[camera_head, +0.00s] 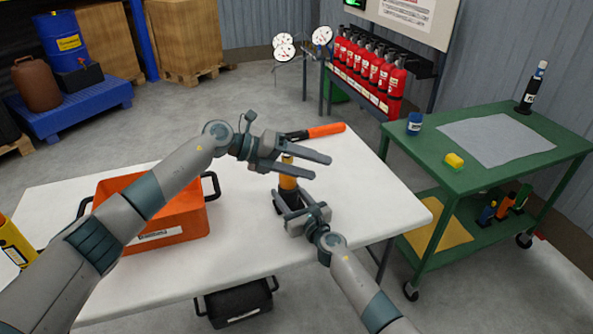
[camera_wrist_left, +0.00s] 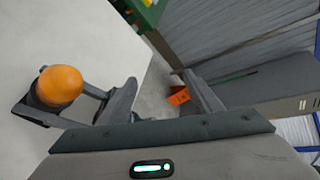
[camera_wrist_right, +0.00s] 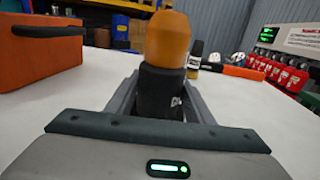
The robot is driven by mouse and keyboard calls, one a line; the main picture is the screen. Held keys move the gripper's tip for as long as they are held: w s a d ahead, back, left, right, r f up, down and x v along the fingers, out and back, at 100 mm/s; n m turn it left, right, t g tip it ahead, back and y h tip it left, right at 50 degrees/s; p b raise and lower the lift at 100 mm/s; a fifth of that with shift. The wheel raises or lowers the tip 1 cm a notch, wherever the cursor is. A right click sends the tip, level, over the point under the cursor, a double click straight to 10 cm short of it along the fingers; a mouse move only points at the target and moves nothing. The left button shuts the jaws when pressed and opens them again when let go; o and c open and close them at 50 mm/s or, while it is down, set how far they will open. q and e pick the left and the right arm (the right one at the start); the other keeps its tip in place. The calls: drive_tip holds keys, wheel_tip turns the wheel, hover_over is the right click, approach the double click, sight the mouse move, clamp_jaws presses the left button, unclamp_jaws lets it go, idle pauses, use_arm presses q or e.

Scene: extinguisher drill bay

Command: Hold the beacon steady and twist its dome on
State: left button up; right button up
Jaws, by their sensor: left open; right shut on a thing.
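The beacon has a black body (camera_wrist_right: 160,92) and stands upright on the white table. Its orange dome (camera_wrist_right: 167,40) sits on top of the body; I cannot tell how tightly it is seated. The dome also shows in the head view (camera_head: 288,182) and in the left wrist view (camera_wrist_left: 60,86). My right gripper (camera_head: 289,197) is shut on the black body, below the dome. My left gripper (camera_head: 320,166) is open and empty, above and beside the beacon. In the left wrist view the dome is left of both fingers, outside the jaws.
An orange-handled tool (camera_head: 327,130) lies at the table's back. An orange crate (camera_head: 180,217) stands at the left. A green cart (camera_head: 410,150) is at the right. The table's right part is clear.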

use_arm(q)
drive_tip(key=n+h, duration=0.2)
drive_tip(key=n, duration=0.1)
drive_tip(key=n+t+y, duration=0.3)
drive_tip(key=n+t, duration=0.9)
drive_tip(key=n, duration=1.6)
approach(281, 180)
drive_tip(key=x, duration=0.4)
drive_tip(key=shift+w+d+r, duration=0.1)
drive_tip(key=shift+w+d, duration=0.05)
drive_tip(key=x, duration=1.1)
drive_tip(key=shift+w+d, duration=0.2)
drive_tip(key=shift+d, duration=0.15)
drive_tip(key=shift+c, duration=0.7)
drive_tip(key=c, duration=0.9)
